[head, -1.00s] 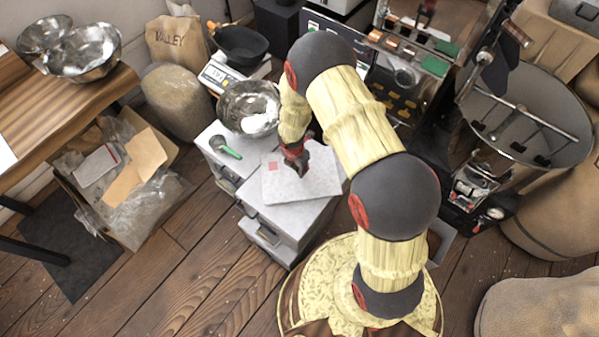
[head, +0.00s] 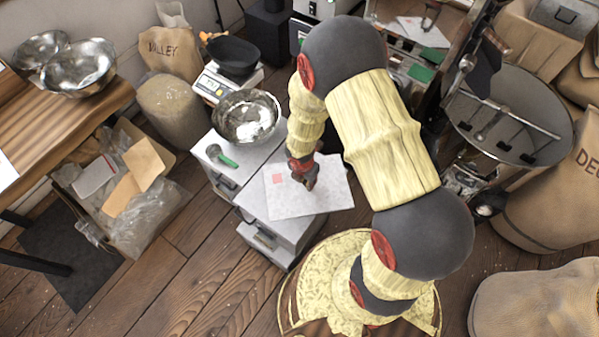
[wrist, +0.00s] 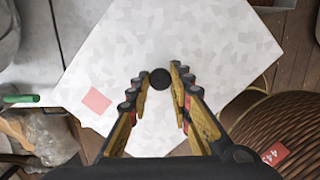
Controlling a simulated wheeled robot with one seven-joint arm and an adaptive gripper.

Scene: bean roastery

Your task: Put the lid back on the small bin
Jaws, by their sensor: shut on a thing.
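The lid (head: 325,190) is a flat pale grey panel with a red square near one corner. My gripper (head: 308,184) is over it, and in the wrist view my gripper (wrist: 160,82) is shut on the lid's round black knob (wrist: 160,78). The lid also fills most of the wrist view (wrist: 190,40). Below it in the head view is a grey bin-like box (head: 285,232) with a dark handle on its front. The lid covers much of its top and overhangs it at the right. I cannot tell whether they touch.
A green-handled scoop (head: 222,155) and a shiny metal bowl (head: 247,116) are at the left and back of the grey units. A box with plastic and cardboard (head: 125,185) is at the left. The wooden floor (head: 185,265) in front is clear.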

